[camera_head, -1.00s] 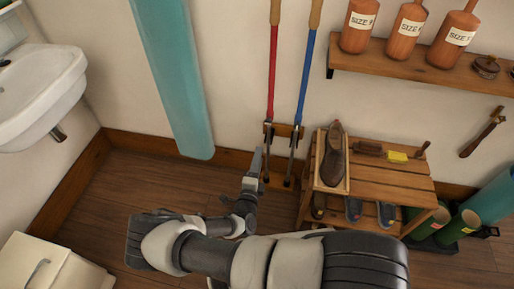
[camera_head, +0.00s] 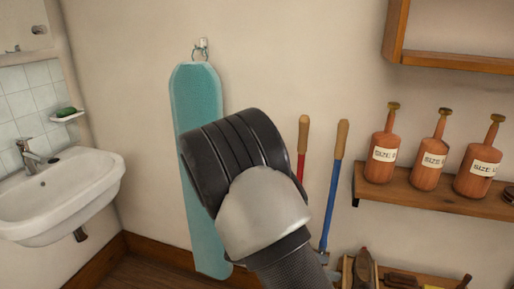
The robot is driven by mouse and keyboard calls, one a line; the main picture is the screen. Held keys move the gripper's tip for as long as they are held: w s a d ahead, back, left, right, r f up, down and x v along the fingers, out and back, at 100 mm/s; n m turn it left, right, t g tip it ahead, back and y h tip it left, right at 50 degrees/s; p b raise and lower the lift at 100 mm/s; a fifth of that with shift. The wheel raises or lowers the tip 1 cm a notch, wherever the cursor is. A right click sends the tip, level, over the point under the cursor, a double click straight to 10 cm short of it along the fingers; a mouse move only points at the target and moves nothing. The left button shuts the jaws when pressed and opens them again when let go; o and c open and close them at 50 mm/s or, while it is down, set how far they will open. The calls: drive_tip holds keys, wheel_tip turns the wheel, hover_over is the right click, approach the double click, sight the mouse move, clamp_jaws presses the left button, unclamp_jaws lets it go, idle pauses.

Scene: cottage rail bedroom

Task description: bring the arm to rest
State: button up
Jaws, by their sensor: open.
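My arm (camera_head: 262,212) rises in the middle of the head view, showing a black ribbed joint and a pale grey link. It stands in front of the teal ironing board (camera_head: 200,98) that hangs on a wall hook. My gripper is not visible in this view, so its jaws and anything near them cannot be seen.
A white sink (camera_head: 60,195) is on the left wall. Red-handled (camera_head: 302,145) and blue-handled (camera_head: 333,190) tools stand against the wall right of my arm. A shelf (camera_head: 440,203) holds bottle-shaped wooden forms (camera_head: 432,160). A shoe (camera_head: 363,270) shows at the bottom edge.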

drive_tip(key=s+a+r+m+t+y, duration=0.2)
drive_tip(key=s+r+m+y, duration=0.4)
drive_tip(key=s+r+m, duration=0.45)
drive_tip(key=s+a+r+m+t+y, duration=0.2)
drive_tip(key=s+r+m+y, duration=0.45)
drive_tip(key=r+m, duration=0.55)
wheel_tip(320, 180, up, 25)
drive_tip(key=p, duration=2.3)
drive_tip(key=shift+d+n+h+p, duration=0.15)
drive_tip(key=shift+n+h+p, duration=0.15)
drive_tip(key=shift+n+h, duration=0.05)
